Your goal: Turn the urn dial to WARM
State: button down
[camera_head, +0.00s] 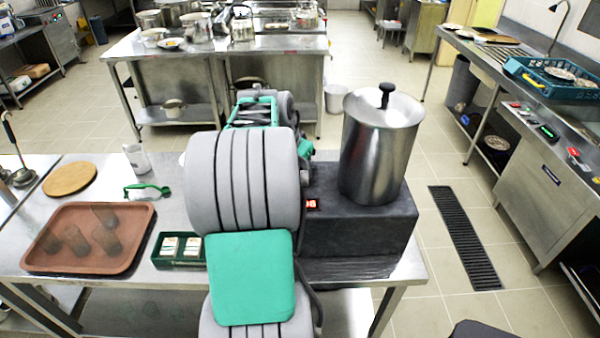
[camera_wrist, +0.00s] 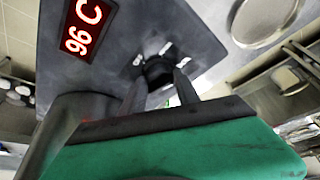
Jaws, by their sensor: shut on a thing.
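The urn is a tall steel vessel (camera_head: 375,150) with a black-knobbed lid, standing on a dark grey base (camera_head: 370,232). Its base fills much of the wrist view, where a red display (camera_wrist: 85,28) reads 96 C. The dial (camera_wrist: 158,70) is a small black knob on the base's panel, with small white marks around it too blurred to read. My gripper (camera_wrist: 158,84) has its two dark fingers on either side of the dial and is shut on it. In the head view my arm hides the dial and my gripper.
On the steel table left of my arm are a brown tray (camera_head: 65,258) with several tumblers, a green box (camera_head: 163,260), a green-handled brush (camera_head: 148,189), a round wooden board (camera_head: 70,178) and a white jug (camera_head: 136,158). The floor right of the table is mostly open, with a drain grate (camera_head: 464,238).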

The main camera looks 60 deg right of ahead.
jog(key=n+b, duration=0.1)
jog(key=n+t+b, duration=0.1)
jog(key=n, duration=0.1)
jog(key=n+b, duration=0.1)
jog(key=shift+s+f+n+t, duration=0.2)
jog(key=shift+s+n+t, duration=0.1)
jog(key=shift+t, duration=0.1)
jog(key=n+t+b, duration=0.1)
jog(key=n, duration=0.3)
jog(key=shift+r+y, duration=0.15)
jog(key=shift+y, duration=0.15)
jog(key=shift+t, duration=0.3)
jog(key=c, duration=0.9)
grip_release()
jog(key=shift+r, duration=0.1)
jog(key=b+v, duration=0.1)
jog(key=v, duration=0.6)
jog(key=shift+s+a+r, duration=0.1)
jog(key=shift+r, duration=0.25)
